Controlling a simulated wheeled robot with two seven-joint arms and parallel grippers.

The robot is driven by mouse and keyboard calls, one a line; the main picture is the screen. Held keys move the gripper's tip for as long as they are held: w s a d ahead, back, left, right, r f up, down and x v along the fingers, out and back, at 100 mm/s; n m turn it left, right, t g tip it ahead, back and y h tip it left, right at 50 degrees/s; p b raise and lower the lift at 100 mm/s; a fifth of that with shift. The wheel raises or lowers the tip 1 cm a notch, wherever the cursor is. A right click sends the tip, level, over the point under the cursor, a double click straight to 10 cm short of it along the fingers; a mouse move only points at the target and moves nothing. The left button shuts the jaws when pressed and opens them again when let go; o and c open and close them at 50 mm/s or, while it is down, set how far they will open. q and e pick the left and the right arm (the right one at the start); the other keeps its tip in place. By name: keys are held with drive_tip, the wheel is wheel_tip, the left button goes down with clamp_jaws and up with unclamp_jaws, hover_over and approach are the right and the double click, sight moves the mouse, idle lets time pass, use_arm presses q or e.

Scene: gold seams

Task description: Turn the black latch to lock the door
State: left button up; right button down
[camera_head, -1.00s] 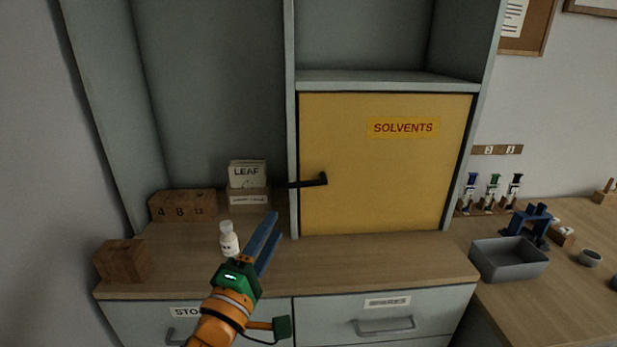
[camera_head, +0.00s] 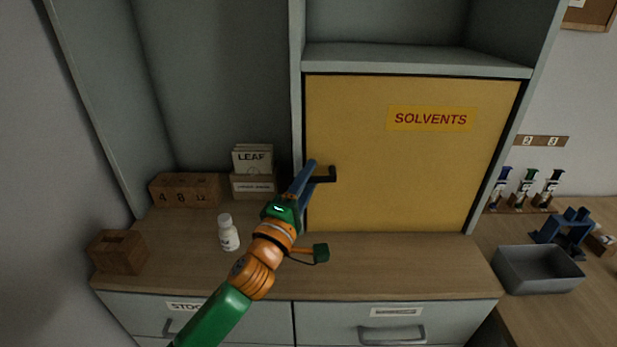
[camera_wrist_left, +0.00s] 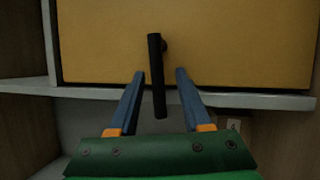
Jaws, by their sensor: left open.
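The yellow door (camera_head: 410,165) marked SOLVENTS is closed in its grey frame. The black latch (camera_head: 325,175) sits at the door's left edge; in the head view its left part is hidden behind my gripper. In the left wrist view the latch (camera_wrist_left: 157,75) is a black bar whose lower end lies between my fingertips. My left gripper (camera_head: 307,172) is open at the latch, with its blue fingers (camera_wrist_left: 160,75) on either side of the bar. A gap shows between the bar and each finger. My right gripper is not in view.
A white bottle (camera_head: 228,233) stands on the wooden counter near my arm. A wooden block (camera_head: 117,252), a numbered block (camera_head: 186,190) and a LEAF card box (camera_head: 253,186) are at left. A grey bin (camera_head: 538,270) is at right. The counter below the door is clear.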

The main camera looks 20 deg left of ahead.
use_arm(q)
drive_tip(key=shift+s, duration=0.1)
drive_tip(key=shift+r, duration=0.1)
clamp_jaws()
idle(1.2)
